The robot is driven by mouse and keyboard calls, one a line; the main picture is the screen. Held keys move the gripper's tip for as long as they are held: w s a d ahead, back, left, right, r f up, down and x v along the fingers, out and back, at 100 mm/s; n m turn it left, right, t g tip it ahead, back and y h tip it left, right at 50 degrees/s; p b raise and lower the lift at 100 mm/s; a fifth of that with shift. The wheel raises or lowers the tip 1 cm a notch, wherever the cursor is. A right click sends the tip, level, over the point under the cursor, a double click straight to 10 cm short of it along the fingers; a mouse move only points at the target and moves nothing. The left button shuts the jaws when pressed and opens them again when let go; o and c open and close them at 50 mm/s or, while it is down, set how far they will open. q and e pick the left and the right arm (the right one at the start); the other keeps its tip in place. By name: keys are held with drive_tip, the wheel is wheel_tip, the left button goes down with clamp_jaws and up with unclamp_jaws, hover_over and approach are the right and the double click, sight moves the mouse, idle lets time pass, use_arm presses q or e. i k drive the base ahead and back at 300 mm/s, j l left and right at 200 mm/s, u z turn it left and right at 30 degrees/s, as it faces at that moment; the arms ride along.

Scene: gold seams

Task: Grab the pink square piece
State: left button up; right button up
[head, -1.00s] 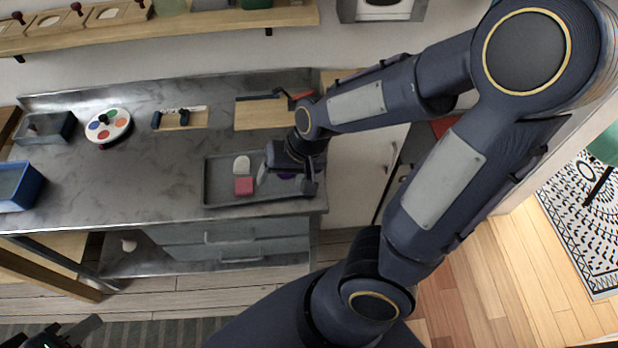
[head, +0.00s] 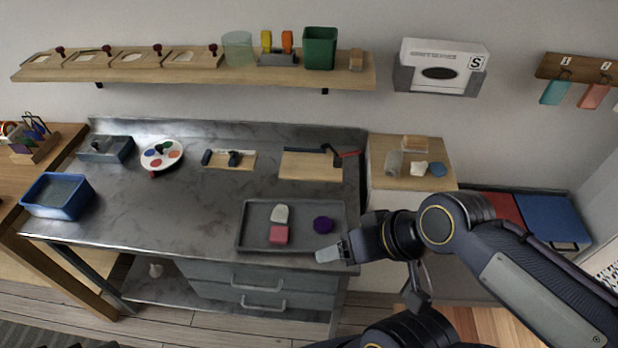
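My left gripper is not in view.
A paint palette (head: 161,155), a small board (head: 229,160) and a blue bin (head: 57,196) are on the left. The counter left of the tray is clear. A shelf (head: 200,66) hangs above.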

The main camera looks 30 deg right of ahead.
sight(279, 234)
drive_tip(key=i+j+z, duration=0.2)
drive_tip(key=z, duration=0.15)
drive_tip(key=i+j+z, duration=0.2)
drive_tip(key=j+z, duration=0.2)
drive_tip(key=i+j+z, duration=0.1)
drive_tip(key=j+z, duration=0.25)
